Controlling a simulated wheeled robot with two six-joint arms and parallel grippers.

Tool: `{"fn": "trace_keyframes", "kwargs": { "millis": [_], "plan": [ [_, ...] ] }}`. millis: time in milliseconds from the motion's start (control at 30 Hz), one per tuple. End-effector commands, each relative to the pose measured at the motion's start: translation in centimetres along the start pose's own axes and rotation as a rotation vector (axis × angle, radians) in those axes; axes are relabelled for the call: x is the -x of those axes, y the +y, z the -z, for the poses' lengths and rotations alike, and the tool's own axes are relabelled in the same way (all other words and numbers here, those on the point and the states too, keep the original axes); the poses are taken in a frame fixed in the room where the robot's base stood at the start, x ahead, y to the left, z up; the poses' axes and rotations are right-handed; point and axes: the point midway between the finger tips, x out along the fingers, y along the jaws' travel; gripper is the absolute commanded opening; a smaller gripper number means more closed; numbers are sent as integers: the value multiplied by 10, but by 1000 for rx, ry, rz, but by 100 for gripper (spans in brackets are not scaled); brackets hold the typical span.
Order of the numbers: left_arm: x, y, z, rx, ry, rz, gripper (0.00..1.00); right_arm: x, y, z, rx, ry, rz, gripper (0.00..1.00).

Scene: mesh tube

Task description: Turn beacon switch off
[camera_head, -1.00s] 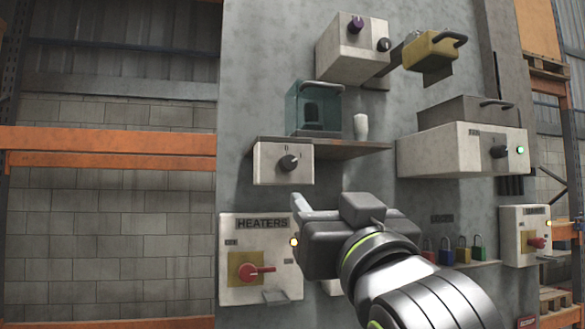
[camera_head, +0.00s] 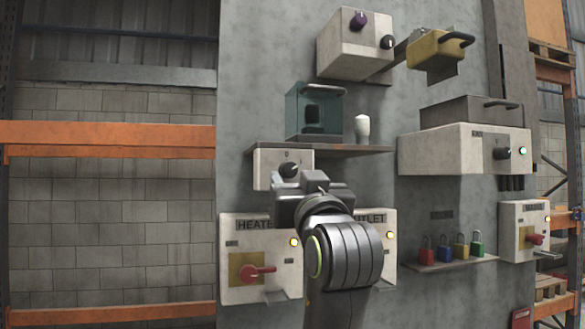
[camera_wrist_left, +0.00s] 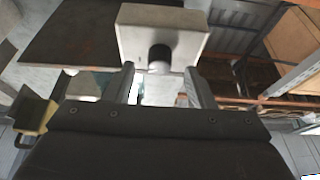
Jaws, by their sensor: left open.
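A small white box (camera_head: 266,158) with a black rotary knob (camera_head: 289,169) is fixed under a shelf on the grey wall panel; no beacon label is readable on it. My left gripper (camera_head: 297,182) is in front of the box's lower right part, close to the knob. In the left wrist view the open fingers (camera_wrist_left: 160,86) point at the black knob (camera_wrist_left: 158,58) on the white box (camera_wrist_left: 162,28). The knob is in line with the gap between them; contact cannot be told. My right gripper is not in view.
The heaters box (camera_head: 232,272) with a red handle and the outlet box (camera_head: 377,219) are below, partly behind my wrist. The brown shelf (camera_head: 350,149) is just above, bearing a teal clear case (camera_head: 306,117).

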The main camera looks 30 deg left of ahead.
Motion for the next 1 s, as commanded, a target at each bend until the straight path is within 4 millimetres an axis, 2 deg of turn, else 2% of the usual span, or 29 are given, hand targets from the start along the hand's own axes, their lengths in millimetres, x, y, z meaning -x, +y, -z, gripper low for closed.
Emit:
{"fn": "trace_keyframes", "kwargs": {
  "millis": [33, 200, 600, 933, 1000],
  "plan": [
    [-8, 0, 2, -4, 1, 3, 49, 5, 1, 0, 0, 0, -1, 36],
    [-23, 0, 1, -2, 1, 1, 49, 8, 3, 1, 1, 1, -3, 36],
    [-27, 0, 0, 0, 0, -1, 48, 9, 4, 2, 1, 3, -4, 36],
    [-27, 0, 0, 0, 1, -1, 5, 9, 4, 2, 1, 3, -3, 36],
    [-27, 0, 0, 1, 1, 0, 5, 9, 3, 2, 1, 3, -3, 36]
  ]
}}
